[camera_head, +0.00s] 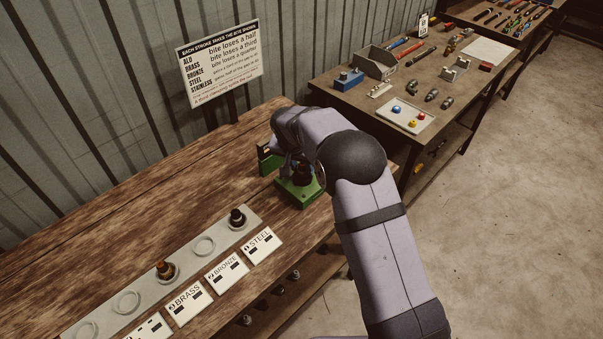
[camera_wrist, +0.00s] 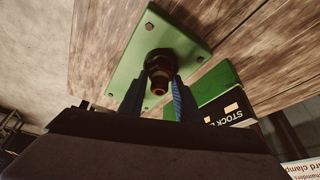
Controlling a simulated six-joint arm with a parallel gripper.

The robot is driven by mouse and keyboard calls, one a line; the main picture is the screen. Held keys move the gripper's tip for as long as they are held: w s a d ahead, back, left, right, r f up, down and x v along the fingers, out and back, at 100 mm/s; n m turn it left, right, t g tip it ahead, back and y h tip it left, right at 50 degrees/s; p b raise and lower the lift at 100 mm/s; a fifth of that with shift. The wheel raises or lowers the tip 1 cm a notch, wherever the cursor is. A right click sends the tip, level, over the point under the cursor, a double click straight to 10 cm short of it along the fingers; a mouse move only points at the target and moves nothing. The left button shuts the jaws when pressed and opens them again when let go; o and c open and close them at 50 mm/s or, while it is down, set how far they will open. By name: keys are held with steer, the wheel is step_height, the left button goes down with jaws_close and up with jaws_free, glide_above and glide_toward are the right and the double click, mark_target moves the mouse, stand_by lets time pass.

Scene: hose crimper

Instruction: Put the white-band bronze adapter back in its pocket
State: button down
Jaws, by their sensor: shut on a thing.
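In the wrist view my gripper (camera_wrist: 160,92) is shut on a dark adapter (camera_wrist: 158,66) with a bronze-orange end. The adapter is over a black round mount on a green plate (camera_wrist: 136,80); I cannot tell whether it is seated there. No white band shows. In the head view my arm hides most of the gripper, at the green fixture (camera_head: 299,194). A grey pocket strip (camera_head: 185,256) lies on the bench. Its round pocket (camera_head: 203,246) by the BRONZE card (camera_head: 227,270) is empty.
A black adapter (camera_head: 237,217) stands in the pocket by the STEEL card (camera_head: 262,245). A brass-coloured adapter (camera_head: 165,269) stands by the BRASS card (camera_head: 189,302). Another pocket (camera_head: 126,302) is empty. A sign (camera_head: 219,64) stands behind the bench. Bare wood lies between strip and fixture.

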mark_target(302, 165)
steer(key=shift+r+p, duration=1.45)
steer(key=shift+r, duration=1.65)
steer(key=shift+w+d+f, duration=0.1)
steer(key=shift+d, duration=0.15)
steer(key=w+d+r+m+b, duration=0.1)
steer(key=w+d+r+m, duration=0.15)
steer(key=d+r, duration=0.6)
steer(key=s+d+r+h, duration=0.1)
steer(key=s+d+r, duration=0.1)
steer(key=s+d, duration=0.4)
steer(key=s+f+n+y+b, duration=0.1)
steer(key=s+f+n+y, duration=0.1)
steer(key=s+f+n, duration=0.4)
steer(key=shift+s+f+y, duration=0.3)
steer(key=shift+s+f, duration=2.45)
steer(key=shift+s, duration=1.25)
